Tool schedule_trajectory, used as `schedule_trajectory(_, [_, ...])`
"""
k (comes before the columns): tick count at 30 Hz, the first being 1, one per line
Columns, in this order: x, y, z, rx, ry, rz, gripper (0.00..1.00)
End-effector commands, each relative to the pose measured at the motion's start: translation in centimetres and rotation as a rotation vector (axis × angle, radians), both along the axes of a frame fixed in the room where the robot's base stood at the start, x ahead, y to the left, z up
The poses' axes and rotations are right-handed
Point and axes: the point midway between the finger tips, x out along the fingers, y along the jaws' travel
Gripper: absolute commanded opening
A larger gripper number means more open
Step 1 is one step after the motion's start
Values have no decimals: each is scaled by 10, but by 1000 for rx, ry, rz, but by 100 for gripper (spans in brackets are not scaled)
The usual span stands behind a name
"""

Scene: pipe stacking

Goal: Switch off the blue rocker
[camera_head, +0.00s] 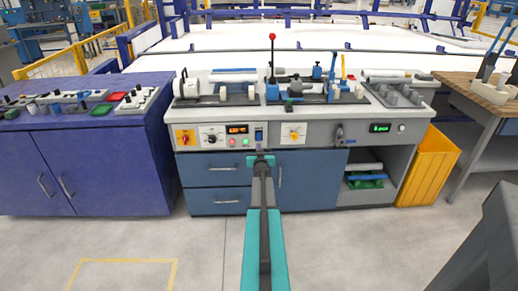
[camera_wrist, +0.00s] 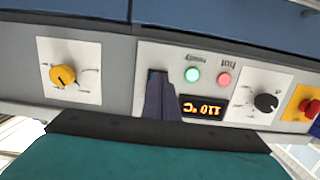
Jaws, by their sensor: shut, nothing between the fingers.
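The blue rocker (camera_head: 259,134) is on the grey front panel of the workbench, just right of the orange display. My gripper (camera_head: 261,154) is shut and empty, in front of the panel just below the rocker in the head view.
Beside the rocker are the orange display (camera_wrist: 203,107), a green lamp (camera_wrist: 192,75), a red lamp (camera_wrist: 225,79) and a black knob (camera_wrist: 266,103). A yellow knob (camera_wrist: 63,76) sits on the other side. Blue drawers (camera_head: 214,173) lie below. Floor in front is clear.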

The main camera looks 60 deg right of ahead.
Motion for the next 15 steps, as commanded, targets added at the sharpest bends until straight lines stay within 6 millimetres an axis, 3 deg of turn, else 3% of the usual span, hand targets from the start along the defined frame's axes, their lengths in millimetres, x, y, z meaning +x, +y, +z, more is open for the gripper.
schedule_trajectory(15, [-29, 43, -10, -1, 1, 0, 0])
